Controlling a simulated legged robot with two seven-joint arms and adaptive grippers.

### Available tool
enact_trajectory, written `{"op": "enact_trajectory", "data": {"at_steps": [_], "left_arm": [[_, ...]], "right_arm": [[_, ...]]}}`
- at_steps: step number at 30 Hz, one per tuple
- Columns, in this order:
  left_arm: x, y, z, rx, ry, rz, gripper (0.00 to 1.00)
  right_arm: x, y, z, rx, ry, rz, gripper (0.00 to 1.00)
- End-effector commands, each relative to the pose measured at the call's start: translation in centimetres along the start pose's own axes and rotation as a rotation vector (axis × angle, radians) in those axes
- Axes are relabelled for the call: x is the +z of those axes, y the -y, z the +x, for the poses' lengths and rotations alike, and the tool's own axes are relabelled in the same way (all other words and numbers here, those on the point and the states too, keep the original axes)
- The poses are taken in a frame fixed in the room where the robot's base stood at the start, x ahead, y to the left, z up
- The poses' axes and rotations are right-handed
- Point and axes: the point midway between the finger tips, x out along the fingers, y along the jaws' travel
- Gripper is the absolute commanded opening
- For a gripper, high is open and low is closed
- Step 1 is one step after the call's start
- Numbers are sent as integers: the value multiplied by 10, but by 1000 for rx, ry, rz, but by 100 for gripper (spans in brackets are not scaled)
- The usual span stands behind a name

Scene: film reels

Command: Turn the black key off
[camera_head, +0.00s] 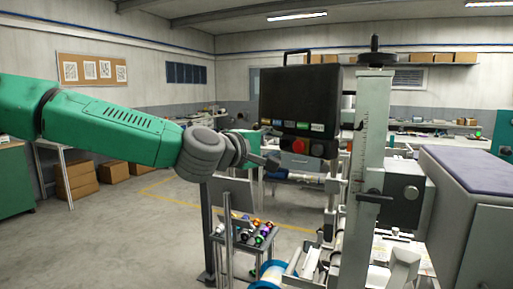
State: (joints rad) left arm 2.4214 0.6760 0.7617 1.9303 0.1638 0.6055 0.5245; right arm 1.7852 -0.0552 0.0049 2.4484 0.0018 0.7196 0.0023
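A black control box (299,98) with a top handle hangs at the middle of the view. Along its lower edge are a row of small coloured buttons, a red round button (298,146) and a dark round control (318,149) to its right. I cannot tell for sure which control is the black key. My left gripper (272,162) comes in from the left, its tip just below and left of the red button. Whether it touches the box is unclear, and its fingers are too small and dark to read. My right gripper is not in view.
A grey upright post (372,150) with a scale stands right of the box, with a grey machine body (482,210) beyond it. Below, a small stand (240,241) holds several coloured reels.

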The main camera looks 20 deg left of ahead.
Motion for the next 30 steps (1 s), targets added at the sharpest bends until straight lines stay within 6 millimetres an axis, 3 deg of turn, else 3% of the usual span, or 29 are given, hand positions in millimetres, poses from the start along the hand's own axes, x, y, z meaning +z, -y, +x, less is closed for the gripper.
{"op": "enact_trajectory", "data": {"at_steps": [6,12,18,30], "left_arm": [[-2,-2,-50,5,-1,-3,29],[-3,0,-81,3,-2,-3,29],[-2,0,-92,2,-2,-2,29],[-2,1,-93,2,-1,-2,29]], "right_arm": [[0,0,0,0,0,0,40],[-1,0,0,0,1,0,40],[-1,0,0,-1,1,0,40],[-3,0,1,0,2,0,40]]}}
